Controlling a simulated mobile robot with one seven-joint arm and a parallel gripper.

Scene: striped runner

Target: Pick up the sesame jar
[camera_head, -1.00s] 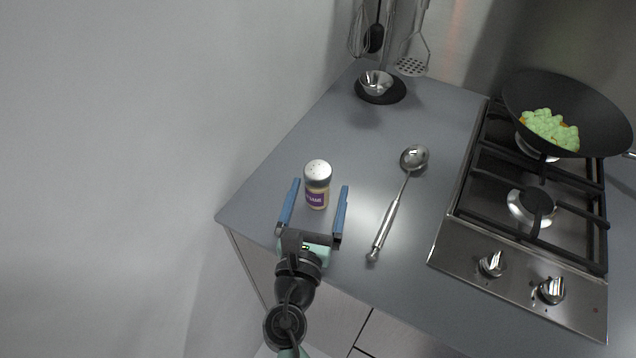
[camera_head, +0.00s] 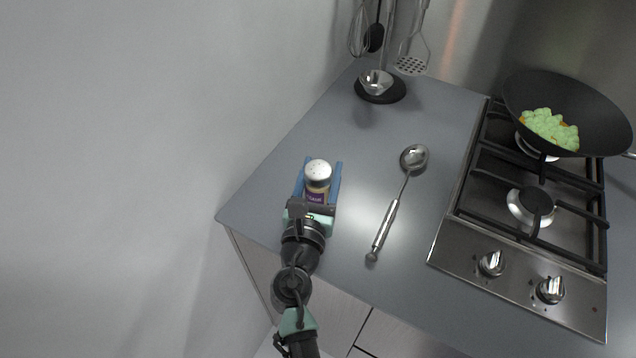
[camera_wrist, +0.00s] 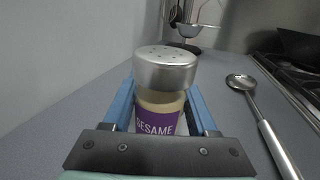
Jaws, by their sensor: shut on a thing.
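The sesame jar (camera_head: 317,178) stands upright on the grey counter, with a perforated silver cap and a purple label. In the wrist view the jar (camera_wrist: 162,95) is close up in the middle, its label reading SESAME. My gripper (camera_head: 321,174) has one blue finger on each side of the jar and is shut on it. In the wrist view the fingers run along both sides of the jar, and the palm bar hides its lower part.
A ladle (camera_head: 397,200) lies on the counter (camera_head: 270,190) to the right of the jar. Further right is a gas hob (camera_head: 470,240) with a black wok (camera_head: 590,110) holding green food. A utensil stand (camera_head: 395,92) is at the back. A wall is on the left.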

